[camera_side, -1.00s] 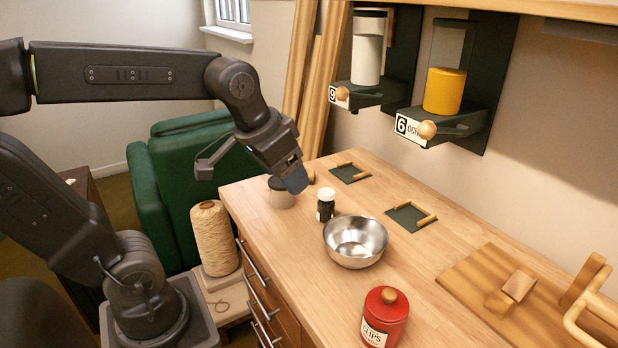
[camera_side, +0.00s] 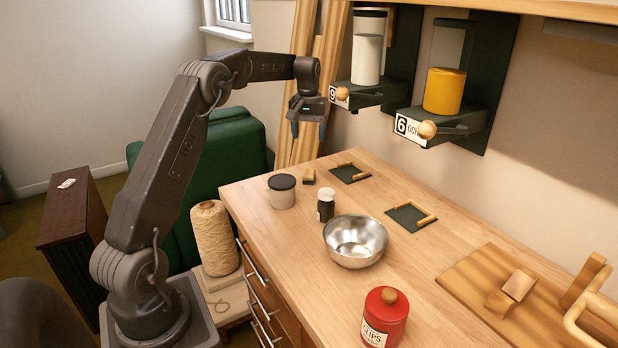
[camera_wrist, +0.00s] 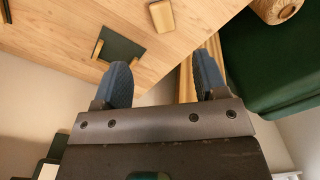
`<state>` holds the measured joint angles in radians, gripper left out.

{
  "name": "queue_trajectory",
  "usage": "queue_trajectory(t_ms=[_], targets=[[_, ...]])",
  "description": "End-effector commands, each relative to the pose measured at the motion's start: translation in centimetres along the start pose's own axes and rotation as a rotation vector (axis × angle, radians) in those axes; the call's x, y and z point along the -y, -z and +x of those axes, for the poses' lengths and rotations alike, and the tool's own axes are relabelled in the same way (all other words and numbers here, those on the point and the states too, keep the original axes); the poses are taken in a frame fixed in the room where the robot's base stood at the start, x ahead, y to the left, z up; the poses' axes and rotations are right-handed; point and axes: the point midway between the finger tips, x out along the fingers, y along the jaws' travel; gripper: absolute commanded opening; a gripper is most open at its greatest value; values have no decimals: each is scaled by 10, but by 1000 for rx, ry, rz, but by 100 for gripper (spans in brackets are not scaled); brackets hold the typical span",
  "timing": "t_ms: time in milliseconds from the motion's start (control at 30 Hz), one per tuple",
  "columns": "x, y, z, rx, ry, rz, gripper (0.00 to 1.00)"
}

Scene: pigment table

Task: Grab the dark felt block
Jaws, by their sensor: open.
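A small block (camera_side: 309,176), tan on top with a dark lower edge, lies on the wooden counter behind the lidded jar in the side view. It fits the dark felt block, and shows near the top centre of the wrist view (camera_wrist: 162,15). My gripper (camera_side: 308,135) hangs above the counter's far end, fingers pointing down, apart from the block. In the wrist view the blue fingers of my gripper (camera_wrist: 164,68) are spread with nothing between them.
A dark-lidded jar (camera_side: 282,192), small dark bottle (camera_side: 326,205), metal bowl (camera_side: 355,242) and red tin (camera_side: 384,318) stand on the counter. Dark mats with wooden corners (camera_side: 350,172) (camera_side: 411,217) lie near the wall. Pigment dispensers (camera_side: 367,92) (camera_side: 444,122) hang above.

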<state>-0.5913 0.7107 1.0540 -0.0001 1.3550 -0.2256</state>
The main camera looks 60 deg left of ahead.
Motion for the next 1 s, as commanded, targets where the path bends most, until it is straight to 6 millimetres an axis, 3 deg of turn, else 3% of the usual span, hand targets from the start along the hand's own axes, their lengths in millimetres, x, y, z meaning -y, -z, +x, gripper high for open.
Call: queue_trajectory(t_ms=[167, 500, 767, 1000], targets=[[1, 3, 10, 24, 7, -84, 66], [1, 1, 71, 25, 7, -83, 66], [1, 1, 92, 22, 6, -82, 66], [2, -1, 125, 24, 7, -82, 66]])
